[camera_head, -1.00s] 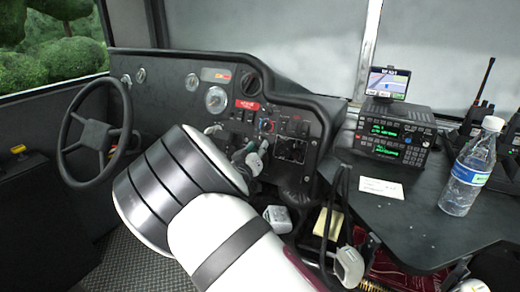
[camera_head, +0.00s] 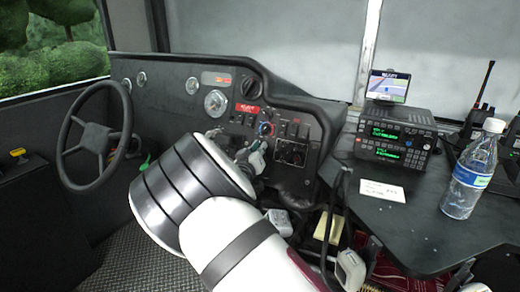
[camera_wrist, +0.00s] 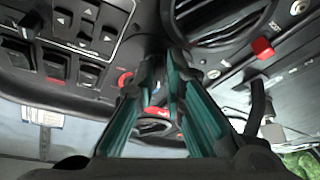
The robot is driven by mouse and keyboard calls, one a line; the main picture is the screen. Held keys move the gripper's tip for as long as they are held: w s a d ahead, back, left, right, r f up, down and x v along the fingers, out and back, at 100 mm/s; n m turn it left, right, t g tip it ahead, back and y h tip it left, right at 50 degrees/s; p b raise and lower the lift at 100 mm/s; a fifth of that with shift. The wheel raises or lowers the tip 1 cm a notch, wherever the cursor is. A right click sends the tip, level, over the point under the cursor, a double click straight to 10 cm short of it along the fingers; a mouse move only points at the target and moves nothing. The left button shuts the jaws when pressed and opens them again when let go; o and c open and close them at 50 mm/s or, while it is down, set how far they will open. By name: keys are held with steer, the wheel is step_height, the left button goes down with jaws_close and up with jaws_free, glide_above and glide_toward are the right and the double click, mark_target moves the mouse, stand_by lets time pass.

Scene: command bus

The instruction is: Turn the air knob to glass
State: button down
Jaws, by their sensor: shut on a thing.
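The air knob shows in the head view as a small round dial with red and blue marks (camera_head: 265,128) on the black dashboard panel. In the wrist view, red and pale parts of the dial (camera_wrist: 156,112) show between the teal-lined fingers. My gripper (camera_wrist: 160,75) is at the panel with its fingers closed on the knob. The fingers hide most of the knob, and its pointer direction cannot be read. In the head view my gripper (camera_head: 256,155) is partly hidden behind my arm, just below the dial.
A red button (camera_wrist: 262,47) is to the right. The steering wheel (camera_head: 97,138) is left of my arm. A radio (camera_head: 395,140) and a water bottle (camera_head: 470,170) stand on the right-hand desk.

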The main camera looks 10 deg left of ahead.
steer(key=shift+w+d+r+m, duration=0.1)
steer(key=shift+w+r+m, duration=0.05)
steer(key=shift+m, duration=0.25)
steer(key=m+h+b, duration=0.1)
steer(key=m, duration=0.1)
steer(key=m+h, duration=0.2)
steer(key=m, duration=0.1)
steer(key=shift+w+m+b, duration=0.15)
steer(key=shift+m+b, duration=0.15)
steer(key=shift+b, duration=0.05)
steer(key=shift+w+a+m+g+h+b, duration=0.2)
steer(key=shift+m+h, duration=0.4)
steer(key=shift+m, duration=0.7)
steer(key=shift+s+a+m+g+h+b, duration=0.1)
steer(key=shift+m+g+h+b, duration=0.35)
steer(key=shift+m, duration=0.85)
steer(key=shift+r, duration=0.1)
steer(key=c, duration=1.7)
jaws_free()
